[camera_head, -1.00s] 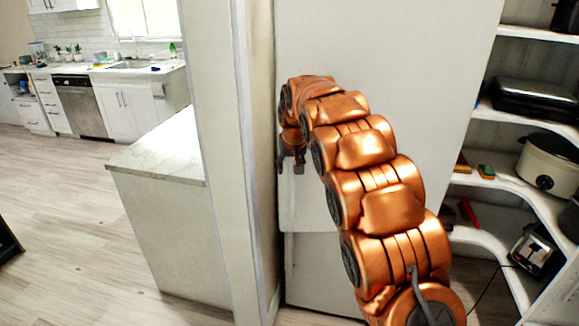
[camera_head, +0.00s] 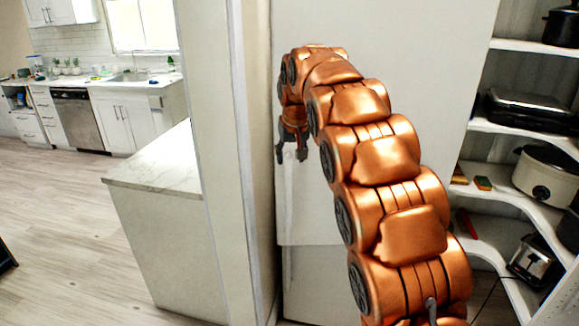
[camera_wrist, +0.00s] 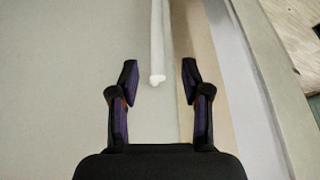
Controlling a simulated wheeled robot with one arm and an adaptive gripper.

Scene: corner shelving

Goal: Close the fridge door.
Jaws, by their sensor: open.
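The fridge door (camera_head: 430,60) is a tall pale grey panel behind my arm in the head view. A seam separates it from a lower panel (camera_head: 325,285). My gripper (camera_head: 291,158) is at the door's left edge, beside the wall. In the wrist view my gripper (camera_wrist: 160,70) is open. The lower end of a thin white handle (camera_wrist: 157,60) lies between its fingertips in the picture, with gaps on both sides. I cannot tell how deep the handle sits between the fingers. My arm hides much of the door, and how far it stands open is unclear.
A wall end (camera_head: 215,130) stands close to the left of the fridge. A marble-topped counter (camera_head: 160,165) is beyond it. Corner shelves (camera_head: 500,125) with a slow cooker (camera_head: 548,175) and other appliances stand on the right. Open wooden floor (camera_head: 60,220) lies at the left.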

